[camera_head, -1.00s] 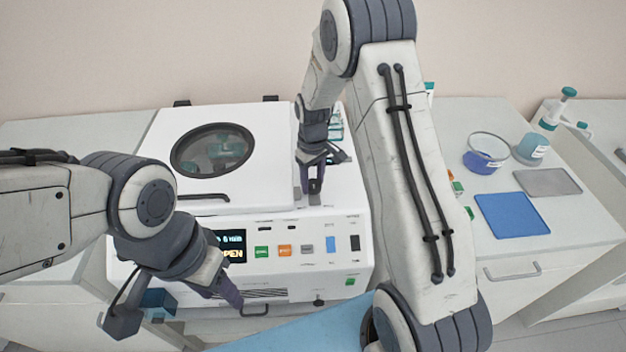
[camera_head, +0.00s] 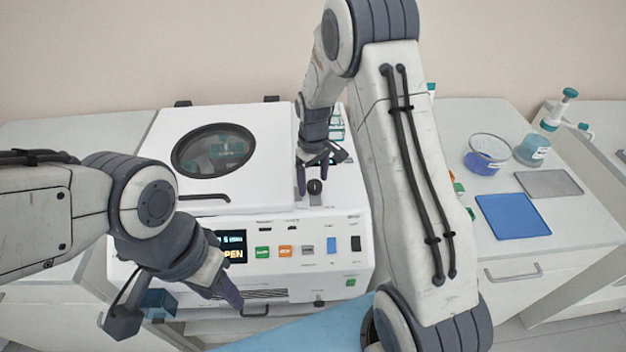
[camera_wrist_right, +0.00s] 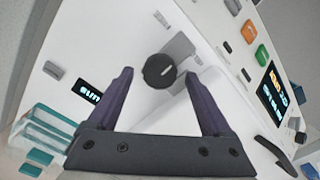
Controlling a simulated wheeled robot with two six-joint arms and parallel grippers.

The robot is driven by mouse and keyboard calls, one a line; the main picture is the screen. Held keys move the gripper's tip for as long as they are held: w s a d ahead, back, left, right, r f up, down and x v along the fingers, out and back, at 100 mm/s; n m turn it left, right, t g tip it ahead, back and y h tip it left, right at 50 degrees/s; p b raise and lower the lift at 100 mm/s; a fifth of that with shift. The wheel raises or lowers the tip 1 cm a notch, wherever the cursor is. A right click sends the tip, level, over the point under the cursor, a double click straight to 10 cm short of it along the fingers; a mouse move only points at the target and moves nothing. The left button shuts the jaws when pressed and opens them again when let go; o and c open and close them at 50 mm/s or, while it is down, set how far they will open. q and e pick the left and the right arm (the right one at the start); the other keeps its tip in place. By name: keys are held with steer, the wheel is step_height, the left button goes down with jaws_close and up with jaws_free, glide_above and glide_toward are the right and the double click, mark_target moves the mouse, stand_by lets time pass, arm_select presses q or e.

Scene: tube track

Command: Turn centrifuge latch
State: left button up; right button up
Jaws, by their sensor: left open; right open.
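The white centrifuge (camera_head: 335,225) stands on the bench with its round-windowed lid (camera_head: 255,190) down. The latch is a black round knob (camera_head: 315,186) on a grey plate to the right of the lid. It also shows in the right wrist view (camera_wrist_right: 160,70), with a light mark on its face. My right gripper (camera_head: 316,184) is open above the knob; in the wrist view its dark fingers (camera_wrist_right: 160,72) lie on either side of the knob, apart from it. My left gripper (camera_head: 185,312) is open and empty in front of the centrifuge's left front.
The front panel has a display (camera_head: 231,245) partly hidden by my left arm, and coloured buttons (camera_head: 285,251). A tube rack (camera_wrist_right: 45,135) stands nearby. A blue mat (camera_head: 512,214) and a beaker (camera_head: 487,155) are at the right.

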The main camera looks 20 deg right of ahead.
mark_target(313, 183)
arm_select(q)
steer(key=shift+f+b, duration=0.9)
steer(key=shift+f, duration=0.05)
arm_select(e)
step_height(313, 183, up, 10)
